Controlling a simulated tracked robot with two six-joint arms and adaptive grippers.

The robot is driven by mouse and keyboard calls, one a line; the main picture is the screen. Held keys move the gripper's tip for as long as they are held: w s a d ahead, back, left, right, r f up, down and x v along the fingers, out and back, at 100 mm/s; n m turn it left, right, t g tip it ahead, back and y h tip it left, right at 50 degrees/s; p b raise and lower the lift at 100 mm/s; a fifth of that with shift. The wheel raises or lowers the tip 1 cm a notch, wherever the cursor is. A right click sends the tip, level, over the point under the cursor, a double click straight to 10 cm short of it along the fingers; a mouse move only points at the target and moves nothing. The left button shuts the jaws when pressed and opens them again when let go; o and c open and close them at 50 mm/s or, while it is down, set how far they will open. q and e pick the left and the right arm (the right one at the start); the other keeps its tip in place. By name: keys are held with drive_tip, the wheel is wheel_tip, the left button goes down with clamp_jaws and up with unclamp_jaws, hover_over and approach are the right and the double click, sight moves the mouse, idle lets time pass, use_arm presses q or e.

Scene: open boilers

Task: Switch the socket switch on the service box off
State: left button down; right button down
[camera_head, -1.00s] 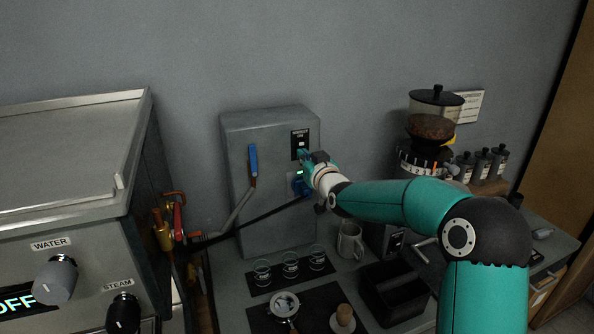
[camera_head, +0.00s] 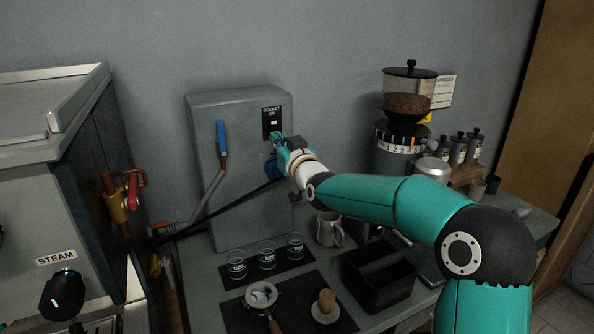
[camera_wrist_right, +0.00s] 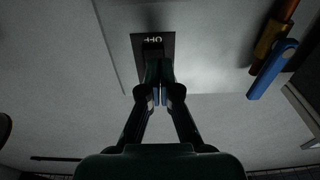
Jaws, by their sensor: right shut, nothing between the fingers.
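The service box (camera_head: 235,175) is a grey cabinet on the wall in the head view. Its black socket switch plate (camera_head: 266,113) sits at the upper right of its front, with a label reading SOCKET ON and a small light part below. My right gripper (camera_head: 277,138) is shut and empty at the plate's lower end, hiding that part. The fingers cover the rest, so the switch's position and any contact are unclear. My left gripper is out of view.
A blue-handled lever (camera_head: 222,140) is on the box's left; a blue plug (camera_head: 269,168) with a black cable sits below my gripper. Glasses (camera_head: 267,256), a metal mug (camera_head: 327,230) and a grinder (camera_head: 405,125) stand on the counter. The boiler machine (camera_head: 50,200) is at left.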

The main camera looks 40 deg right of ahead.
drive_tip(key=b+v, duration=0.2)
drive_tip(key=v, duration=0.9)
drive_tip(key=shift+s+b, duration=0.35)
drive_tip(key=shift+d, duration=0.1)
